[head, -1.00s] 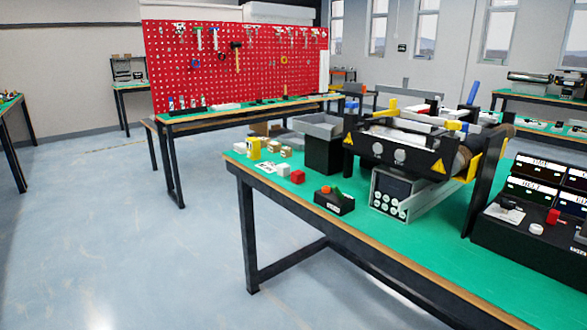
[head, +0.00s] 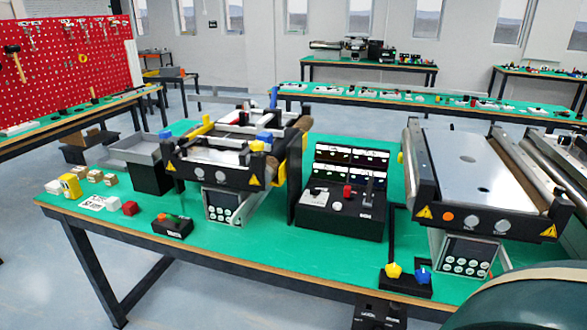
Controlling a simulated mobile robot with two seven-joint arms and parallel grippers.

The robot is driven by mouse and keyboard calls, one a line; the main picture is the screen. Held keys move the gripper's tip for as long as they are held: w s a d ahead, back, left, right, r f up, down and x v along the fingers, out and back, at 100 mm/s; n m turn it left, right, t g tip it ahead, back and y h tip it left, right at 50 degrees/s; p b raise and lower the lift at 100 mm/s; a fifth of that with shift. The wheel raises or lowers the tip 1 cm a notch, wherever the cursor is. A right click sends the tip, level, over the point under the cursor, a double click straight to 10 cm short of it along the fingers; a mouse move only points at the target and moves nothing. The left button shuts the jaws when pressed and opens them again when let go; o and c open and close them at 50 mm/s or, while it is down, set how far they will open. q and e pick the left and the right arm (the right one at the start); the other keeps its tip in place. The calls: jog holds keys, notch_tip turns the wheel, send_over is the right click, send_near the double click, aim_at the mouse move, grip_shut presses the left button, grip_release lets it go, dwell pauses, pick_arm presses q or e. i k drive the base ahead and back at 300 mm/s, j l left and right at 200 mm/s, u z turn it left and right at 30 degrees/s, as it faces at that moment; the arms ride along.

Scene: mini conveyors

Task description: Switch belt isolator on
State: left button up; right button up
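No part is clearly readable as the belt isolator. A black control box (head: 340,222) stands mid-bench with lit display panels, a red knob (head: 347,190), a white round knob (head: 337,206) and an upright grey lever (head: 369,187). Its labels are too small to read. A black base (head: 408,287) carries a yellow knob (head: 393,270) and a blue knob (head: 423,275). Neither of my grippers is in view.
One mini conveyor (head: 210,178) stands left of the control box, another (head: 470,190) to its right. Small blocks, a yellow item (head: 70,185) and a grey bin (head: 140,150) are at the left. Bare green bench top (head: 260,250) lies in front.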

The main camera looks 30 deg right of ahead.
aim_at(371, 179)
jog(key=z, duration=1.6)
jog(key=i+j+u, duration=0.15)
jog(key=j+u, duration=0.15)
jog(key=i+j+u, duration=0.25)
jog(key=j, duration=0.15)
jog(key=i+j+u, duration=0.1)
jog(key=j+u, duration=0.2)
